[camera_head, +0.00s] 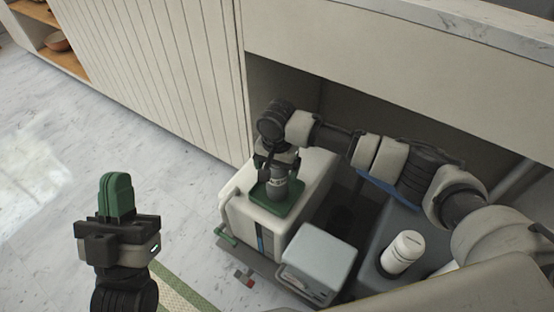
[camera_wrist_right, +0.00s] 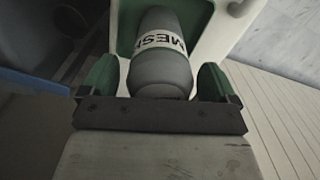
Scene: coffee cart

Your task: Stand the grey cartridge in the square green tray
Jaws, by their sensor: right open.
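The grey cartridge (camera_head: 277,185) stands upright in the square green tray (camera_head: 292,205), on top of a white machine. In the right wrist view the cartridge (camera_wrist_right: 160,70) has a white label with dark letters, and part of the green tray (camera_wrist_right: 197,18) shows behind it. My right gripper (camera_wrist_right: 158,80) is open, with one green fingertip on each side of the cartridge and a small gap visible at the right. My left gripper (camera_head: 117,195) is far to the left, away from the cartridge, its green fingers close together with nothing visible between them.
The white machine (camera_head: 318,180) sits in an open cabinet bay. A grey-white box (camera_head: 320,262) stands in front of it, and a white cylinder (camera_head: 403,252) stands to the right. A panelled cabinet front (camera_head: 160,60) is behind. The floor (camera_head: 50,200) at left is clear.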

